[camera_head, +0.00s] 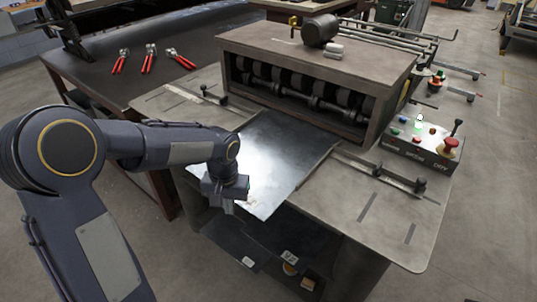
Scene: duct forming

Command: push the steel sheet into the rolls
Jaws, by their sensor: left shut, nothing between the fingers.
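The steel sheet (278,154) lies flat on the machine table, shiny and grey. Its far edge is at the mouth of the roll housing; I cannot tell whether it touches the rolls. The rolls (308,97) show as dark cylinders inside the brown housing. My left gripper (228,206) points down at the sheet's near left edge. Its fingers are shut with nothing between them, and I cannot tell whether they touch the sheet. My right gripper is not in view.
A control box (424,142) with coloured buttons stands at the right of the machine table (385,225). Guide bars flank the sheet. A dark workbench (165,35) with several red-handled tools is at the back left. A lower shelf holds small items.

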